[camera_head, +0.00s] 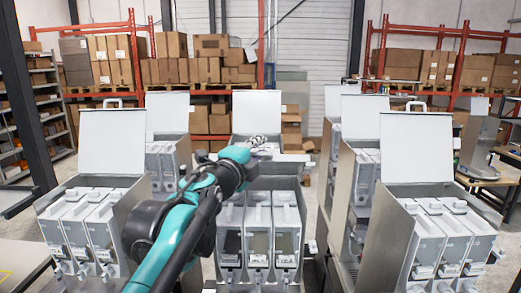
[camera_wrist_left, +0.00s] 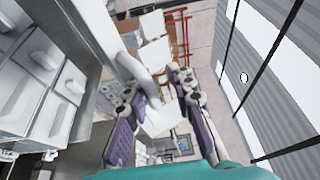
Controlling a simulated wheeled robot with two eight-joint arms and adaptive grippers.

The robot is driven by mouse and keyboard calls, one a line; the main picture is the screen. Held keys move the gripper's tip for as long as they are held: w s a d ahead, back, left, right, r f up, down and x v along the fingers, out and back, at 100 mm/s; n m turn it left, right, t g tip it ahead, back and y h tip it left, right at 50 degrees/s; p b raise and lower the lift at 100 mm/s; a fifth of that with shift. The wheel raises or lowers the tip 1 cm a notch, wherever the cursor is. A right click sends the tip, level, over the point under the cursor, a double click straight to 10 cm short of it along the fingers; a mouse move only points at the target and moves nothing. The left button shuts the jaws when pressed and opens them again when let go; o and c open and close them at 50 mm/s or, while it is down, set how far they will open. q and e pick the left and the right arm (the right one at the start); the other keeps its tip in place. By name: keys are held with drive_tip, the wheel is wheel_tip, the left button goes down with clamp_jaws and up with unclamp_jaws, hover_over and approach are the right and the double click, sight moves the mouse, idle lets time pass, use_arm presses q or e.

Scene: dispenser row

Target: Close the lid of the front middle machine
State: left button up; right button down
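The front middle machine (camera_head: 258,225) is a grey metal box with three white dispenser units inside. Its pale lid (camera_head: 256,110) stands upright and open at the back. My left arm reaches over the machine from the lower left, and my left gripper (camera_head: 264,143) is in front of the lid's lower part, hiding some of it. In the left wrist view the gripper (camera_wrist_left: 154,85) has its purple-padded fingers spread apart. A pale grey shape shows between and beyond them; I cannot tell whether they touch it. My right gripper is not in view.
Similar machines with raised lids stand at the left (camera_head: 95,225) and right (camera_head: 440,225), close on both sides. More open machines stand behind. Shelves with cardboard boxes (camera_head: 205,70) line the back. A work table (camera_head: 480,175) is at the far right.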

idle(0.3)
use_arm(q)
drive_tip(key=shift+s+a+f+b, duration=0.3)
drive_tip(key=shift+s+f, duration=0.1)
drive_tip(key=shift+f, duration=0.15)
drive_tip(key=s+a+f+b, duration=0.3)
drive_tip(key=s+a+f, duration=0.1)
drive_tip(key=s+f, duration=0.3)
drive_tip(key=shift+v, duration=0.95)
drive_tip(key=shift+f, duration=0.2)
